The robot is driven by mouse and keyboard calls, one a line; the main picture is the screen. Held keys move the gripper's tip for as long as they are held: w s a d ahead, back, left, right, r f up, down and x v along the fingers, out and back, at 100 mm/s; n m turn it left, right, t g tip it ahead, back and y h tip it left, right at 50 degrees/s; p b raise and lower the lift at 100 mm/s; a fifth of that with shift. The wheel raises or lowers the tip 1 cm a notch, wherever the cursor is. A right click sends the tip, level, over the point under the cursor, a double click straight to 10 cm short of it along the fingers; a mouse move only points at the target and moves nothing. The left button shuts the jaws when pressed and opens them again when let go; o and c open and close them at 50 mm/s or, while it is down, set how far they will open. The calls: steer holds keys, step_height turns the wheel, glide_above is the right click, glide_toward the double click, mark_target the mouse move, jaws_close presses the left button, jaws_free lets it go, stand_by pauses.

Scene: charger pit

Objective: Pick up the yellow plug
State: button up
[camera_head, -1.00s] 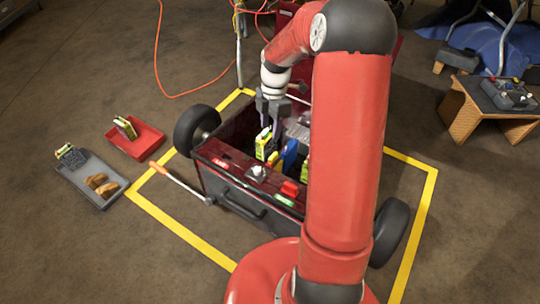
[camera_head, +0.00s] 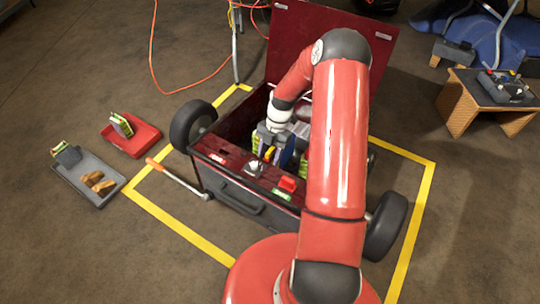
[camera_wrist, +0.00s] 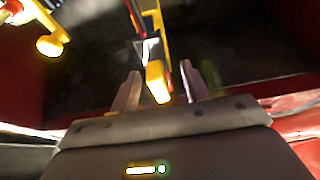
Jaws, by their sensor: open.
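The yellow plug (camera_head: 268,154) shows as a small yellow piece inside the dark red chest, just below my gripper (camera_head: 271,138). In the wrist view a yellow piece, seemingly the plug (camera_wrist: 157,82), lies between the two fingers of my gripper (camera_wrist: 160,88). The fingers are open, with a gap on each side of it. I cannot tell how deep it sits between them. Part of the plug is hidden by my gripper in the head view.
The chest (camera_head: 232,195) has wheels and a raised lid (camera_head: 300,45). A blue item (camera_head: 288,152) stands right of the plug. Another yellow-ended item (camera_wrist: 49,46) is at the left in the wrist view. A red tray (camera_head: 148,142) and grey tray (camera_head: 85,190) lie left on the floor.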

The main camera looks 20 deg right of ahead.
mark_target(269, 152)
steer(key=shift+f, duration=0.25)
jaws_close()
steer(key=shift+r, duration=0.1)
step_height(269, 152, up, 20)
steer(key=p, duration=0.1)
steer(key=shift+p, duration=0.35)
stand_by(0.4)
steer(key=shift+f+b, duration=3.85)
steer(key=shift+f, duration=3.35)
